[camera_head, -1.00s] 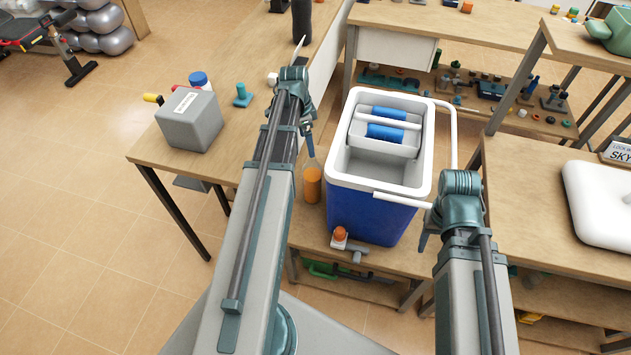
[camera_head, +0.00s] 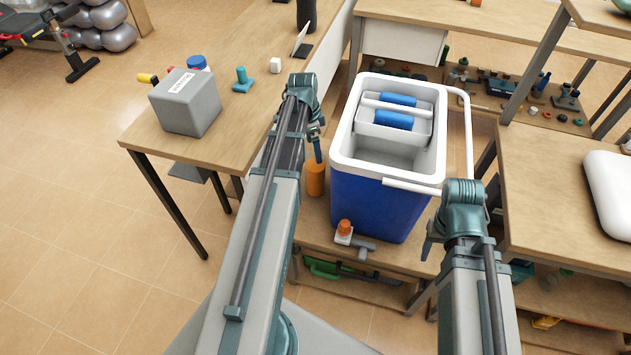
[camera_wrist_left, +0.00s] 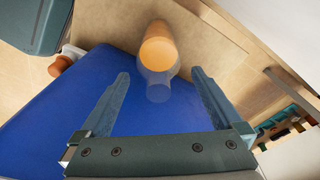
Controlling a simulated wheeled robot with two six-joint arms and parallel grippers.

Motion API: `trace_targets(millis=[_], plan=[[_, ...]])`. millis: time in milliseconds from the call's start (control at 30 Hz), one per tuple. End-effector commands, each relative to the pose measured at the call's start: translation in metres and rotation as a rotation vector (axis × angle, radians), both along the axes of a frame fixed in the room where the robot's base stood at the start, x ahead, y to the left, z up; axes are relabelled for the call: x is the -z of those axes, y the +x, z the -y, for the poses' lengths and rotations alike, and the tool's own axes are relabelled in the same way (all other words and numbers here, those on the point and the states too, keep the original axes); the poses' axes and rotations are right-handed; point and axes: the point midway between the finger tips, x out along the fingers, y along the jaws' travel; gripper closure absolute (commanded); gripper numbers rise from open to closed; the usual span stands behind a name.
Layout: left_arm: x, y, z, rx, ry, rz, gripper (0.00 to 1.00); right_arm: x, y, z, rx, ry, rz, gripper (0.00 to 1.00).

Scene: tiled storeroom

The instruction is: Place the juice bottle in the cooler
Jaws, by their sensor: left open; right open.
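The juice bottle (camera_head: 315,180) is orange with a clear upper part. It stands on the low bench just left of the blue and white cooler (camera_head: 375,205). My left gripper (camera_head: 317,150) is over the bottle's top and hides its neck in the head view. In the left wrist view, my left gripper (camera_wrist_left: 160,76) is open, with the bottle's clear neck between its fingers and the orange body (camera_wrist_left: 158,45) beyond; I cannot tell if they touch. The cooler is open-topped, with its blue wall (camera_wrist_left: 60,125) beside the left finger. My right gripper (camera_head: 428,242) is open and empty near the cooler's right front.
Inside the cooler is a grey tray with blue rolls (camera_head: 394,121). The cooler's white handle (camera_head: 410,187) hangs out at its right. A grey box (camera_head: 185,105) stands on the left table.

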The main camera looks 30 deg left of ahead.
Motion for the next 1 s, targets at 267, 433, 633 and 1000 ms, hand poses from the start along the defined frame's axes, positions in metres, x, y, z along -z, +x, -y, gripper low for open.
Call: trace_targets(millis=[267,433,633,1000], plan=[[0.015,0.001,0.002,0.0,0.0,0.0,0.0,0.015,0.0,0.0,0.0,0.0,0.0,0.46],[0.037,0.004,0.006,0.0,0.0,0.0,0.0,0.037,0.0,0.0,0.0,0.0,0.0,0.46],[0.052,0.005,0.008,0.0,0.0,0.0,0.0,0.052,0.0,0.0,0.0,0.0,0.0,0.46],[0.05,0.005,0.008,0.0,-0.001,0.001,0.23,0.05,0.0,0.0,0.0,0.0,0.0,0.46]])
